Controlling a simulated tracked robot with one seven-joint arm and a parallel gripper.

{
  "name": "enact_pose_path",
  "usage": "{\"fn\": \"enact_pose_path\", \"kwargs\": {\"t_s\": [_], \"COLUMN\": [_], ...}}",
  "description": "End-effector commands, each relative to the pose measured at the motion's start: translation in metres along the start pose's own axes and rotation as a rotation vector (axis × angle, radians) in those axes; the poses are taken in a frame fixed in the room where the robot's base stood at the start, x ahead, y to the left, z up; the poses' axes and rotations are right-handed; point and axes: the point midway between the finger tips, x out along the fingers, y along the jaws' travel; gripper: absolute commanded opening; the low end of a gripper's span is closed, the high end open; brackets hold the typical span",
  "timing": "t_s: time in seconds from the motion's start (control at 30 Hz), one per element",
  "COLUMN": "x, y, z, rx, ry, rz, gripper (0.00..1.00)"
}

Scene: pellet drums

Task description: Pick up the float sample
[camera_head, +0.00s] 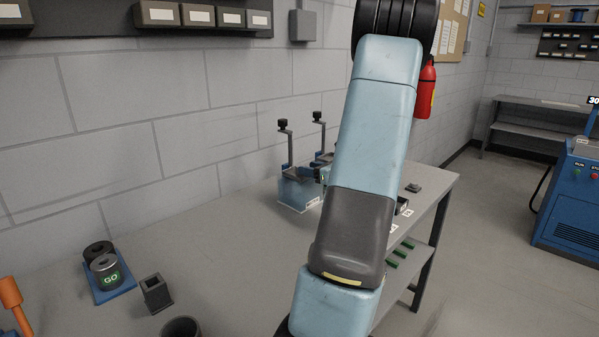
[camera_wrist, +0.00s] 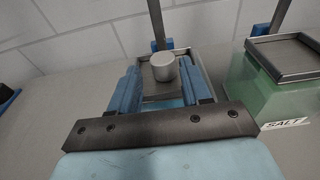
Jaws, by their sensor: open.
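A short pale grey cylinder (camera_wrist: 163,66), which looks like the float sample, stands upright on a square metal-rimmed tray (camera_wrist: 148,95) in the wrist view. My gripper (camera_wrist: 160,78) is open, with one blue finger on each side of the tray area. The cylinder is between the fingertips towards their far end, with gaps visible on both sides. I cannot tell whether the fingers are level with it. In the head view my arm hides the cylinder and most of the gripper.
A greenish tank marked SALT (camera_wrist: 262,95) with a metal tray on top stands close right of my gripper. Upright posts rise behind both trays. In the head view, a blue tank (camera_head: 296,194) stands near the wall. Dark cylinders on a blue base (camera_head: 107,270) sit left.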

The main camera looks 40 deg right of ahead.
Motion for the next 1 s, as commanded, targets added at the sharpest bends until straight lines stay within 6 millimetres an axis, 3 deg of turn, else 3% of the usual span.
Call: {"fn": "enact_pose_path", "kwargs": {"t_s": [0.23, 0.57, 0.8, 1.0], "x": [0.012, 0.053, 0.055, 0.055], "y": [-0.001, -0.003, -0.003, -0.003], "z": [-0.001, -0.003, -0.003, -0.003], "rx": [0.002, 0.0, 0.0, 0.0], "ry": [0.001, 0.001, 0.001, 0.001], "rz": [0.0, 0.002, 0.0, 0.0], "gripper": [0.47, 0.47, 0.47, 0.29]}}
